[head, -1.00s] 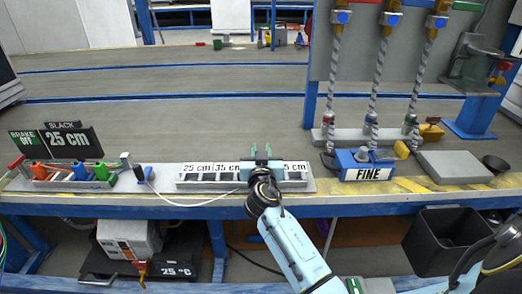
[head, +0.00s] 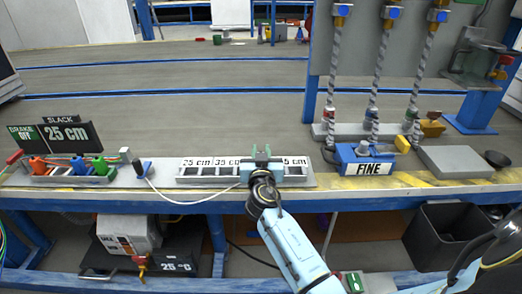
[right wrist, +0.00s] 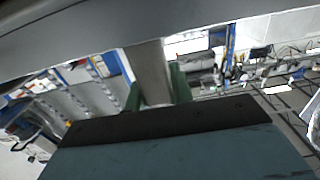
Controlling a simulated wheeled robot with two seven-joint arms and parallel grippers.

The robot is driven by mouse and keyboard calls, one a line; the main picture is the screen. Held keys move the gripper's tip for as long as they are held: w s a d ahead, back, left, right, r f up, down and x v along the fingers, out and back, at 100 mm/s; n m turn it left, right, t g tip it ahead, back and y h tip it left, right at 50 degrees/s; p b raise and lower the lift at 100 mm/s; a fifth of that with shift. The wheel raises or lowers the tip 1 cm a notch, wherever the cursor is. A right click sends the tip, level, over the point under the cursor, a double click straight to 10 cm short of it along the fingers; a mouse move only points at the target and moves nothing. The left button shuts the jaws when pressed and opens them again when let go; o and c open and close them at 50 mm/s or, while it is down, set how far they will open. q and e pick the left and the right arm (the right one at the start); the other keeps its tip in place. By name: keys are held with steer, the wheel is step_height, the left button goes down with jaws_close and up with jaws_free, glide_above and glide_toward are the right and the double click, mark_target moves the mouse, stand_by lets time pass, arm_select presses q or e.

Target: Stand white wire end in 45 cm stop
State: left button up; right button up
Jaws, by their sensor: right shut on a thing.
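The stop rack (head: 210,184) is a grey strip with slots and labels; 25 cm and 35 cm can be read. My right gripper is over the rack, right of the 35 cm label, and covers the label there. The first digit of the last label is unclear. In the right wrist view my green fingers (right wrist: 158,92) are shut around a pale upright cylinder, the white wire end (right wrist: 151,72). Its lower end is hidden. My left gripper is out of view.
Orange, blue and green clamps (head: 78,168) stand at the left below a 25 cm slack sign (head: 68,133). A blue FINE block (head: 364,158) is close right of the rack, then a grey plate (head: 455,161).

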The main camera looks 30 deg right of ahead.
steer(key=shift+f, duration=0.45)
steer(key=o, duration=1)
steer(key=shift+o, duration=0.2)
steer(key=p+v, duration=0.1)
steer(key=v, duration=1.2)
steer(key=shift+s, duration=0.2)
